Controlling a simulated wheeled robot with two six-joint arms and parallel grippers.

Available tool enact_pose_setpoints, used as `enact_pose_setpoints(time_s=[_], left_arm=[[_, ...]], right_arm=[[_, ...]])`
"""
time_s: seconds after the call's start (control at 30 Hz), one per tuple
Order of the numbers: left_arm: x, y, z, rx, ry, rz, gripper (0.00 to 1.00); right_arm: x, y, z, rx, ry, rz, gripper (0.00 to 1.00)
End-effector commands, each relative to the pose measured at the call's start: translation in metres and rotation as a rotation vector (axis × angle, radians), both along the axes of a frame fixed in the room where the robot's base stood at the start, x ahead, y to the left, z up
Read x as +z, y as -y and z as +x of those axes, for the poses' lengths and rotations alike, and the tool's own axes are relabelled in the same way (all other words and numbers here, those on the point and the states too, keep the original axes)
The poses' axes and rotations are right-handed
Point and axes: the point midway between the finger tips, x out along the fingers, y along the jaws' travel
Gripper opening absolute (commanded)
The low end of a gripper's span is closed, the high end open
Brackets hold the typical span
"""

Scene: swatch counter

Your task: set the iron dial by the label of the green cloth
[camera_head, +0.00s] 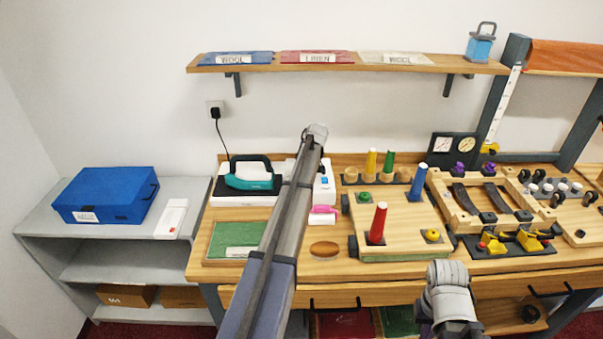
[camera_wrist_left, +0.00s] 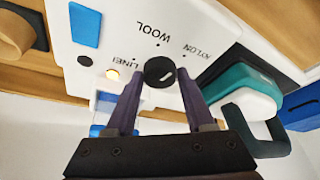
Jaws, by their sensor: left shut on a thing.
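The green cloth (camera_head: 228,236) lies flat on the counter at left; its white label (camera_head: 241,252) is too small to read. The teal iron (camera_head: 250,176) rests on the white iron station (camera_head: 325,195) behind it. In the left wrist view, the black dial (camera_wrist_left: 159,71) sits on the white panel among the words LINEN, WOOL and NYLON. My left gripper (camera_wrist_left: 158,88) is shut on the dial, a finger on each side. I cannot tell which word its pale mark points at. My left arm hides the dial in the head view.
The shelf above holds blue (camera_head: 238,58), red (camera_head: 317,57) and pale (camera_head: 396,58) labelled cloths. A pink item (camera_head: 323,215) and a wooden oval (camera_head: 324,249) lie near my left arm. A peg board (camera_head: 400,215) stands right.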

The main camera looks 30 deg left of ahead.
Motion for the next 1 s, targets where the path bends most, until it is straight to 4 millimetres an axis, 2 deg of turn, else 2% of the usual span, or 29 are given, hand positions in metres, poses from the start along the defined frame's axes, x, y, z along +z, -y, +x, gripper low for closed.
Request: enact_pose_setpoints(time_s=[0.6,1.0], left_arm=[[-0.0005,0.0012,0.0056,0.540,-0.002,-0.003,0.00],[-0.0006,0.0013,0.0059,0.719,-0.002,-0.004,0.00]], right_arm=[[-0.0002,0.0000,0.0000,0.000,0.000,0.000,0.00],[-0.0003,0.0000,0.0000,0.000,0.000,0.000,0.00]])
